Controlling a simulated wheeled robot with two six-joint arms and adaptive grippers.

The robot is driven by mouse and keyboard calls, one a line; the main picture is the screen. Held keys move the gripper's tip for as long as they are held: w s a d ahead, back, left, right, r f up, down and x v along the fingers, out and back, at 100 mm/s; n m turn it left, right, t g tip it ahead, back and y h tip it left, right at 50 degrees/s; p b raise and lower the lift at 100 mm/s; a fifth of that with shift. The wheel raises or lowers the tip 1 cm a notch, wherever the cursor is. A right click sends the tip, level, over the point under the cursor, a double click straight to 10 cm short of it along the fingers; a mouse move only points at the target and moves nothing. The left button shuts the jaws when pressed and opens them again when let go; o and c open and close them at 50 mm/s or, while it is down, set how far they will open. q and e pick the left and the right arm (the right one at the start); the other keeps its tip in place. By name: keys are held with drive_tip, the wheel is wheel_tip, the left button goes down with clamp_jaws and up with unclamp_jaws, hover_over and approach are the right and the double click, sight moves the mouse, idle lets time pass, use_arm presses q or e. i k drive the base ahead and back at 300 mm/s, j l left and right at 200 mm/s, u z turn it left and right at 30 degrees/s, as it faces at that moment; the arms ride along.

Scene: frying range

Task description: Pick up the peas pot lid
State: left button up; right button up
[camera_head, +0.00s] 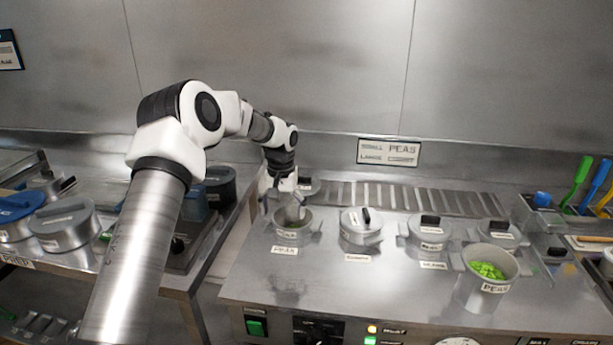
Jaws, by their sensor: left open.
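My left gripper (284,212) is open, pointing down over a small steel pot (310,228) at the left of the range top. The gripper covers much of this pot, and I cannot tell whether its fingers touch it. A plate in front of it seems to read PEAS (285,251). A lid with a dark knob (308,184) shows just behind the gripper, partly hidden; I cannot tell whose lid it is. A larger uncovered pot (470,290) labelled PEAS, with green peas (487,270) in it, stands at the right. My right gripper is not in view.
Lidded pots (361,228) with black handles stand in a row right of my gripper. Large lidded pans (65,228) stand on the left counter. The range front (370,285) is clear.

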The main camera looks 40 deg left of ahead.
sight(312, 185)
drive_tip(key=i+j, duration=0.75)
drive_tip(key=i, duration=0.2)
